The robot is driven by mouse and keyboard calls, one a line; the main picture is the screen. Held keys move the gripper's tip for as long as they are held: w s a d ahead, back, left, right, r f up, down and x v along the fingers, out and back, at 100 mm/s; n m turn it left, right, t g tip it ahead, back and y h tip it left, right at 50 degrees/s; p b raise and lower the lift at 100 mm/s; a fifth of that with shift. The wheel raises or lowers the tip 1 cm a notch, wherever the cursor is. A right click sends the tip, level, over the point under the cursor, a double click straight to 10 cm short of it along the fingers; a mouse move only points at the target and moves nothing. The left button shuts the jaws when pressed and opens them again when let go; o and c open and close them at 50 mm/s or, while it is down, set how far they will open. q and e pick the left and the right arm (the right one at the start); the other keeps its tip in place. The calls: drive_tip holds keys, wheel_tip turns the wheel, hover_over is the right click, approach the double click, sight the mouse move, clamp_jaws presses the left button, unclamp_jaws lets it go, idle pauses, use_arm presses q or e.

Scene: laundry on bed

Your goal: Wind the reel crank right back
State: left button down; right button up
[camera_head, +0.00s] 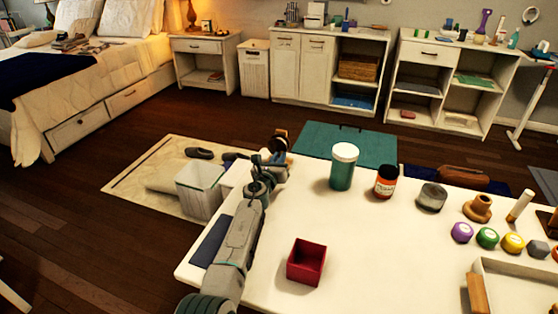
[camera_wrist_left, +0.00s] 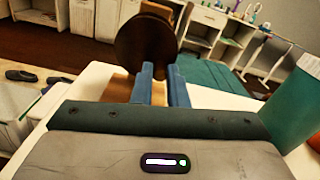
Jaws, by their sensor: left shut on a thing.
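The reel (camera_head: 281,137) stands at the far left edge of the white table, partly hidden behind my left gripper. In the left wrist view its dark round disc (camera_wrist_left: 145,45) stands upright just beyond my blue fingertips, with pale wood below. My left gripper (camera_head: 268,160) reaches over the table's left side to the reel. Its fingers (camera_wrist_left: 162,86) are close together at the disc, shut on the reel crank. The crank itself is mostly hidden by the fingers and disc, so its angle cannot be told. My right gripper is not in view.
A teal jar with a white lid (camera_head: 343,167) and a dark red-labelled bottle (camera_head: 385,181) stand right of the reel. A red open box (camera_head: 306,262) sits near the front. Several coloured round pieces and a pale tray (camera_head: 515,290) lie at right. The table's middle is clear.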

use_arm(q)
drive_tip(key=shift+w+a+f+m+b, duration=0.1)
drive_tip(key=shift+m+b, duration=0.1)
drive_tip(key=shift+m, duration=0.45)
drive_tip(key=shift+s+a+f+m+b, duration=0.1)
drive_tip(key=shift+m+b, duration=0.1)
drive_tip(key=shift+m, duration=0.4)
drive_tip(key=shift+w+a+f+m+b, duration=0.1)
drive_tip(key=shift+m+b, duration=0.1)
drive_tip(key=shift+m, duration=0.45)
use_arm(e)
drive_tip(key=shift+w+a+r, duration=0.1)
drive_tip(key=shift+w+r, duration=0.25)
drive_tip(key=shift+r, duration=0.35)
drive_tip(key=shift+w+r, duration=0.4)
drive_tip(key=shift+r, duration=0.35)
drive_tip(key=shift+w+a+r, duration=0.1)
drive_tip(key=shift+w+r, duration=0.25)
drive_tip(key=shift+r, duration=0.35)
use_arm(q)
drive_tip(key=c, duration=1.4)
unclamp_jaws()
drive_tip(key=shift+c, duration=0.2)
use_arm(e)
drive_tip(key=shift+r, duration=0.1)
